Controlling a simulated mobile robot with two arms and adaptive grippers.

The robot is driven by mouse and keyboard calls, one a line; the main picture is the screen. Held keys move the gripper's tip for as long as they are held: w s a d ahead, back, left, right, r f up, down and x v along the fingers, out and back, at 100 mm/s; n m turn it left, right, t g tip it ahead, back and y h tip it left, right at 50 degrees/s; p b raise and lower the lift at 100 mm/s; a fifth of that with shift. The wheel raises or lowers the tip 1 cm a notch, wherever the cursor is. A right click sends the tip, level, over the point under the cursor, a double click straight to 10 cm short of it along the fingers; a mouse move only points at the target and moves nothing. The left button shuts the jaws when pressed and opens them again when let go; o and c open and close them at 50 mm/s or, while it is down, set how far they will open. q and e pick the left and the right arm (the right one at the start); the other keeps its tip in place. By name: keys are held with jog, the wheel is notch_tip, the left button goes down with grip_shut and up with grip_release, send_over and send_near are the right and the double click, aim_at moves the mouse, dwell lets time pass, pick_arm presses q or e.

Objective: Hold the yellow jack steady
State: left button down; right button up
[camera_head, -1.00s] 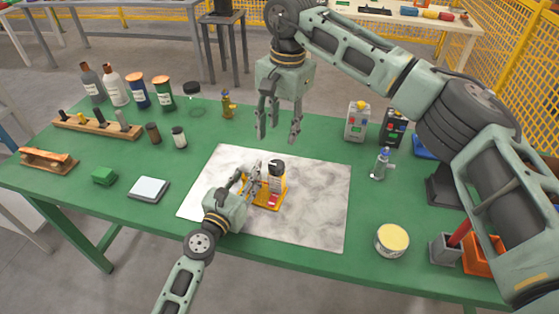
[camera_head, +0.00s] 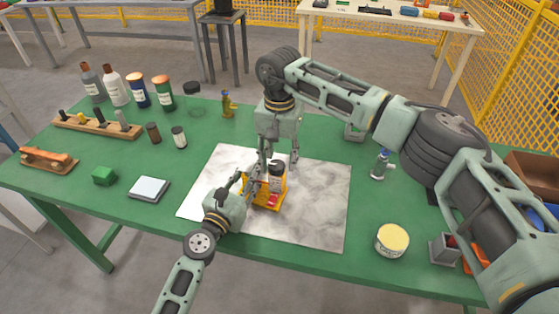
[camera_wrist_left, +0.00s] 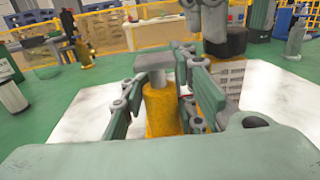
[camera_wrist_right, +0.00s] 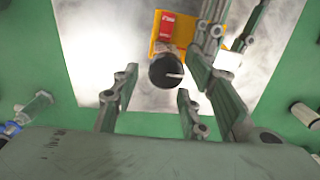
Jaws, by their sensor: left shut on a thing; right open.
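The yellow jack (camera_head: 266,202) stands on the marbled white mat (camera_head: 318,205) at the front middle of the green table. In the left wrist view its yellow cylinder (camera_wrist_left: 160,108) sits between my left fingers. My left gripper (camera_head: 252,183) is shut on the jack from the left. A black-capped bottle-like part (camera_head: 276,176) stands upright on the jack's base; the right wrist view shows its black top (camera_wrist_right: 166,71) and a red part (camera_wrist_right: 167,25). My right gripper (camera_head: 279,162) is open, pointing down just above and behind the capped part. It appears empty.
A cream-topped tin (camera_head: 391,240) stands right of the mat. A small blue-topped bottle (camera_head: 380,164) stands at the back right. Bottles line the back left.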

jog(key=shift+f, duration=0.65)
jog(key=c, duration=1)
jog(key=shift+d+m, duration=0.2)
jog(key=shift+m, duration=0.5)
jog(key=shift+s+a+m, duration=0.1)
jog(key=shift+m, duration=2.3)
